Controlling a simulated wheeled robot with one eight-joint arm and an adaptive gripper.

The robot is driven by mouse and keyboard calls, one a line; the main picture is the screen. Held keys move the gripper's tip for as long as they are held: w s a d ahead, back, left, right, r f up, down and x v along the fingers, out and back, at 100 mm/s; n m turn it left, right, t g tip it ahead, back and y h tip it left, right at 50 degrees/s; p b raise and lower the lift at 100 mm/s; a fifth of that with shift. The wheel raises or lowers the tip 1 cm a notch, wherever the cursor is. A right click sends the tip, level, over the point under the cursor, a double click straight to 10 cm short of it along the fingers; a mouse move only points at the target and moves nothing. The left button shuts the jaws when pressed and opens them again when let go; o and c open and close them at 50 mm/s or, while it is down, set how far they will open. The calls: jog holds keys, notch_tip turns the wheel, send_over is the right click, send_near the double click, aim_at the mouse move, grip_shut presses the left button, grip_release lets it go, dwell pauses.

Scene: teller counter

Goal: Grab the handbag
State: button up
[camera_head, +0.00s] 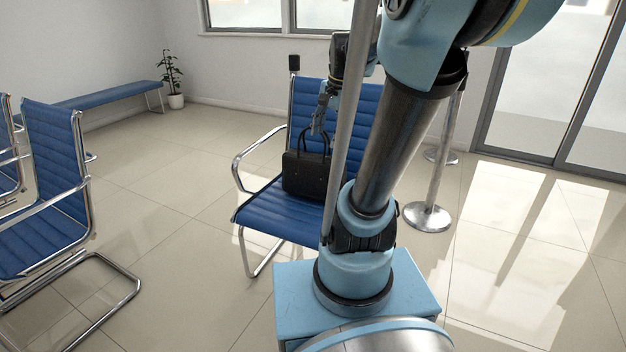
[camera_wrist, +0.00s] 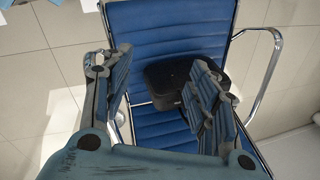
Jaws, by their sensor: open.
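The black handbag (camera_head: 304,176) sits upright on the seat of a blue chair (camera_head: 262,213) with chrome armrests, its handles looping up in the head view. In the wrist view the handbag (camera_wrist: 168,82) lies beyond the gripper fingers, partly hidden by the right finger. My gripper (camera_head: 321,120) is above the handbag near its handles, pointing down. In the wrist view my gripper (camera_wrist: 155,95) shows its two fingers spread wide apart with nothing held between them. I cannot tell whether a finger touches the handles.
More blue chairs (camera_head: 50,190) stand at the left. A blue bench (camera_head: 110,95) and a potted plant (camera_head: 173,80) are along the back wall. A metal post (camera_head: 428,216) stands right of the chair. Chrome armrests (camera_head: 250,150) flank the seat. Open tiled floor lies between the chairs.

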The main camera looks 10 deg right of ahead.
jog(key=w+d+r+m+y, duration=0.1)
jog(key=w+d+r+m, duration=0.1)
jog(key=w+m, duration=0.5)
jog(key=w+d+r+m, duration=0.2)
jog(key=w, duration=0.8)
jog(key=w+d+r+m+y, duration=0.1)
jog(key=w+r+m, duration=0.3)
jog(key=w, duration=0.5)
jog(key=w+a+f, duration=0.1)
jog(key=a+f, duration=0.1)
jog(key=f, duration=0.7)
jog(key=w+a+f+m, duration=0.1)
jog(key=w+a+f, duration=0.1)
jog(key=f, duration=0.6)
jog(key=shift+a+f, duration=0.35)
jog(key=shift+w+t, duration=0.1)
jog(key=shift+t, duration=0.2)
grip_shut()
